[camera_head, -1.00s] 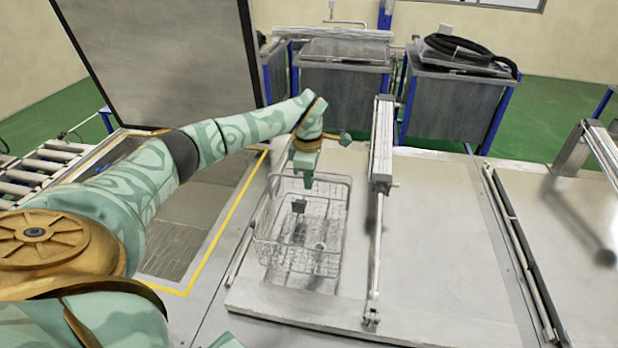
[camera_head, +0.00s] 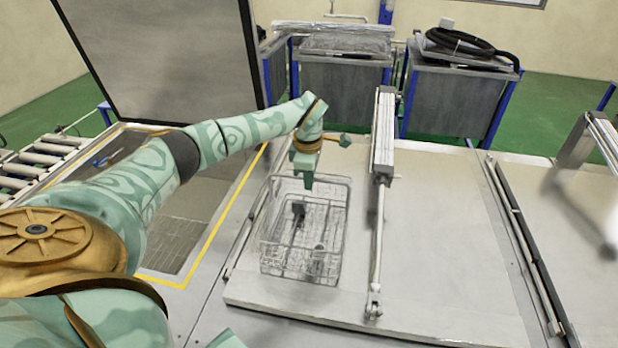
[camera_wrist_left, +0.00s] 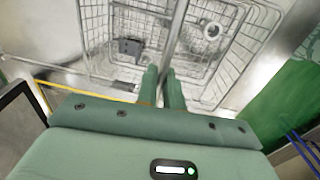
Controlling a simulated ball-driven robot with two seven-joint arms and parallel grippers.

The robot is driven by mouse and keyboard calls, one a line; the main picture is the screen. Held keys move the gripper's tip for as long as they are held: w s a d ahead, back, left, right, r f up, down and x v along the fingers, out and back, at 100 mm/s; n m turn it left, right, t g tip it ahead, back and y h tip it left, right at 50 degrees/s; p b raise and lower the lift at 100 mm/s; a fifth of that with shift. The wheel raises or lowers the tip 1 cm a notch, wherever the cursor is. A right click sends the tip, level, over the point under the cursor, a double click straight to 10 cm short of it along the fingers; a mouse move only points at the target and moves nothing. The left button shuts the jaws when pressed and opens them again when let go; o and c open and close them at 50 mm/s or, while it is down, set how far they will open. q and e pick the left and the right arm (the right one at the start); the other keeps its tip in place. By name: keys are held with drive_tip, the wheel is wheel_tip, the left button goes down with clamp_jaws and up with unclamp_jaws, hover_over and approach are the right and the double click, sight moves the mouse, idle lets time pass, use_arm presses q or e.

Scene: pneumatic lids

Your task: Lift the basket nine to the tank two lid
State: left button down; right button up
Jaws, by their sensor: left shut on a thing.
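The wire basket (camera_head: 343,240) is at the left side of the pale tank lid (camera_head: 440,260), left of the lid's cylinder. I cannot tell whether it touches the lid. My left gripper (camera_head: 308,184) is at the basket's far rim, shut on it. In the left wrist view, the two green fingers (camera_wrist_left: 162,85) close at the rim of the basket (camera_wrist_left: 100,62). A dark block (camera_head: 298,209) and a smaller round part (camera_head: 319,248) lie inside the basket; the block also shows in the left wrist view (camera_wrist_left: 130,47). My right gripper is not in view.
A pneumatic cylinder (camera_head: 383,140) with a rod stands on the lid just right of the basket. A raised lid panel (camera_head: 160,55) stands behind an open, yellow-edged tank on the left. A roller conveyor (camera_head: 35,165) is at far left. Grey bins (camera_head: 455,105) stand behind.

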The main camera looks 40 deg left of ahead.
use_arm(q)
drive_tip(key=shift+f, duration=0.45)
idle(0.3)
drive_tip(key=c, duration=1.5)
unclamp_jaws()
drive_tip(key=shift+o, duration=0.2)
drive_tip(key=shift+s, duration=0.1)
wheel_tip(320, 180, up, 28)
drive_tip(key=s+p, duration=0.1)
drive_tip(key=p, duration=1.2)
drive_tip(key=shift+d+r+p, duration=0.2)
drive_tip(key=shift+d+p, duration=0.15)
drive_tip(key=shift+p, duration=0.05)
